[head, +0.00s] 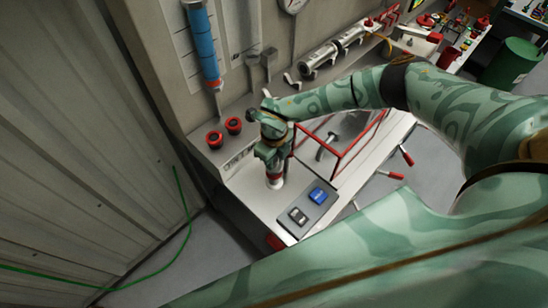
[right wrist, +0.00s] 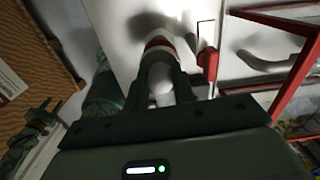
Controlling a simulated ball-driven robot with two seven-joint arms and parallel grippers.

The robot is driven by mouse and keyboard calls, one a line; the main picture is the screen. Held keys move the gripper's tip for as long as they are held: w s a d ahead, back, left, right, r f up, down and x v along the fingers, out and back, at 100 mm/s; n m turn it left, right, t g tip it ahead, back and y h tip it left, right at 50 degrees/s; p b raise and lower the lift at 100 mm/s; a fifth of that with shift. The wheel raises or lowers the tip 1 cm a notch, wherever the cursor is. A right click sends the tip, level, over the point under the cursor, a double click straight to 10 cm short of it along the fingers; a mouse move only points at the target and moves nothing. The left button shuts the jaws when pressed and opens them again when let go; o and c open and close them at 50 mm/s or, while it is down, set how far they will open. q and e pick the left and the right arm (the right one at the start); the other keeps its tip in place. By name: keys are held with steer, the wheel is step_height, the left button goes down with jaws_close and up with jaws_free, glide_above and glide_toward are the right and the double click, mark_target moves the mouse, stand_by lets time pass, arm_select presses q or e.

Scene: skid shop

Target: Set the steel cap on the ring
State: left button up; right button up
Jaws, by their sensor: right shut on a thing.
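My right gripper (head: 274,165) points down over the white bench top. It is shut on a small pale rounded piece, which I take to be the steel cap; this piece (right wrist: 160,88) shows between the fingers in the right wrist view. A red band (head: 275,176) with a white part (head: 276,185) under it sits at the fingertips, close above or on the bench top. The fingers hide much of it, so I cannot tell cap from ring there or whether they touch.
A grey panel with a blue button (head: 318,195) lies just right of the gripper. A red-framed guard (head: 345,150) stands behind it. Two red-and-black round parts (head: 233,126) sit at the back left. A blue cylinder (head: 202,45) is on the wall. The front bench top is clear.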

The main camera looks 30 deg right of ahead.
steer(key=shift+f, duration=0.2)
steer(key=shift+f+b, duration=0.35)
steer(key=shift+f, duration=0.05)
steer(key=shift+f, duration=0.4)
stand_by(0.6)
steer(key=o, duration=0.9)
steer(key=o, duration=0.5)
steer(key=shift+r, duration=0.1)
